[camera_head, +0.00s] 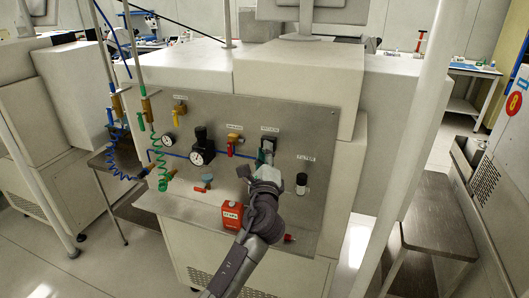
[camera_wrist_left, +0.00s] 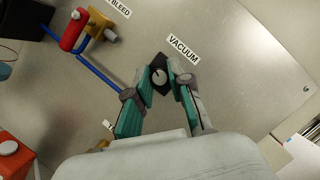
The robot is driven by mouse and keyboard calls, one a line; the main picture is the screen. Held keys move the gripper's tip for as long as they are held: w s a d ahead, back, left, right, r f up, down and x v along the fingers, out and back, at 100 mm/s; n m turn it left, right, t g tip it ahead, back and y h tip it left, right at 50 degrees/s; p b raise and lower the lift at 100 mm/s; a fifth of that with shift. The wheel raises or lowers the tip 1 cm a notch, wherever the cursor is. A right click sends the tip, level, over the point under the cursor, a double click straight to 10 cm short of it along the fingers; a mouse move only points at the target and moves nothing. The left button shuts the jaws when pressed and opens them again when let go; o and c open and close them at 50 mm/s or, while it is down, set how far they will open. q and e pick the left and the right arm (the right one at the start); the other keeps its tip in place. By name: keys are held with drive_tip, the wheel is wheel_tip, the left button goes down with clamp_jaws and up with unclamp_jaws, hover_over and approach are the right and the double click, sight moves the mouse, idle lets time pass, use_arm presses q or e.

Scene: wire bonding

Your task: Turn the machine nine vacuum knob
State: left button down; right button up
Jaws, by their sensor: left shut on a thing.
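The vacuum knob (camera_wrist_left: 159,76) is a round grey knob on a dark plate, just below the VACUUM label (camera_wrist_left: 183,48) on a metal panel. In the head view the dark knob mount (camera_head: 268,142) shows above my gripper. My left gripper (camera_head: 266,160) reaches up to it from below. In the left wrist view my left gripper (camera_wrist_left: 160,80) has its two teal-padded fingers on either side of the knob, shut on it. Part of the knob is hidden by the fingers. My right gripper is not in view.
Left of the knob is a red-handled valve (camera_head: 230,149); further left is a black regulator with a gauge (camera_head: 203,152). A black-and-white fitting (camera_head: 301,183) is to the right. A white pole (camera_head: 405,150) stands at right.

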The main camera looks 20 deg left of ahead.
use_arm(q)
drive_tip(key=shift+n+g+p, duration=0.7)
drive_tip(key=shift+n+g, duration=0.2)
drive_tip(key=shift+n, duration=1.4)
drive_tip(key=c, duration=1.1)
unclamp_jaws()
drive_tip(key=shift+o, duration=0.2)
drive_tip(key=shift+r, duration=0.1)
drive_tip(key=v, duration=1.2)
drive_tip(key=shift+d, duration=0.15)
